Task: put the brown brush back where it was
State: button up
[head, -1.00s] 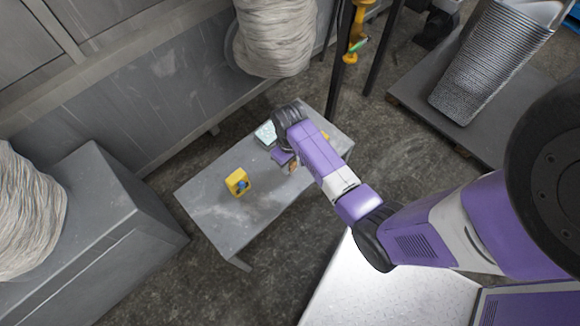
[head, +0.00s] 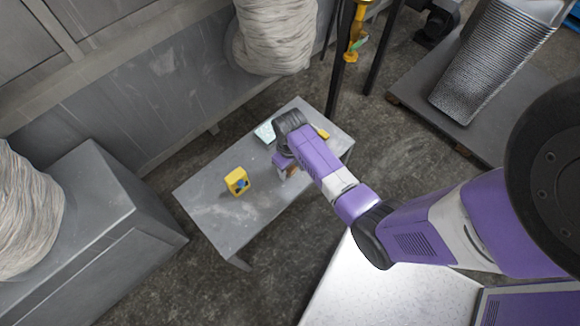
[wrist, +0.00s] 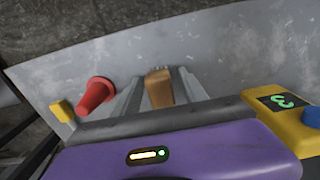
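The brown brush (wrist: 159,88) shows in the wrist view as a brown block between the two grey fingers of my gripper (wrist: 160,85). Narrow gaps seem to show between it and each finger, so the fingers look open around it. In the head view a small brown part of the brush (head: 292,171) shows beside my gripper (head: 284,165), low over the grey table (head: 215,215). My wrist hides most of the brush there. Its lower end and its contact with the table cannot be made out.
A yellow box with a blue button (head: 237,182) stands left of my gripper; its display shows in the wrist view (wrist: 280,101). A red cone (wrist: 95,96) and a yellow piece (wrist: 62,110) lie left of the fingers. A pale green item (head: 264,132) lies at the table's back edge.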

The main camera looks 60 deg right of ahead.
notch_tip(320, 180, up, 12)
jog(key=p, duration=0.3)
jog(key=s+a+f+t+h, duration=0.1)
jog(key=s+a+f+t, duration=0.1)
jog(key=a, duration=0.3)
jog(key=s+a+f+t, duration=0.1)
jog(key=s+a+t, duration=0.1)
jog(key=a, duration=0.3)
jog(key=s+a+r+n+t, duration=0.1)
jog(key=s+a+r+t, duration=0.2)
jog(key=s+a+r, duration=0.15)
jog(key=s+a+r+t, duration=0.1)
jog(key=s+r+t, duration=0.1)
jog(key=r, duration=0.6)
jog(key=s+a+r+n+t, duration=0.1)
jog(key=s+r+t, duration=0.2)
jog(key=r, duration=0.5)
jog(key=s+a+r+n+t+y, duration=0.1)
jog(key=s+a+r+t, duration=0.1)
jog(key=r, duration=0.6)
jog(key=s+t, duration=0.1)
jog(key=s, duration=0.1)
jog(key=shift+s+r, duration=0.15)
jog(key=shift+s, duration=0.25)
jog(key=shift+a, duration=0.1)
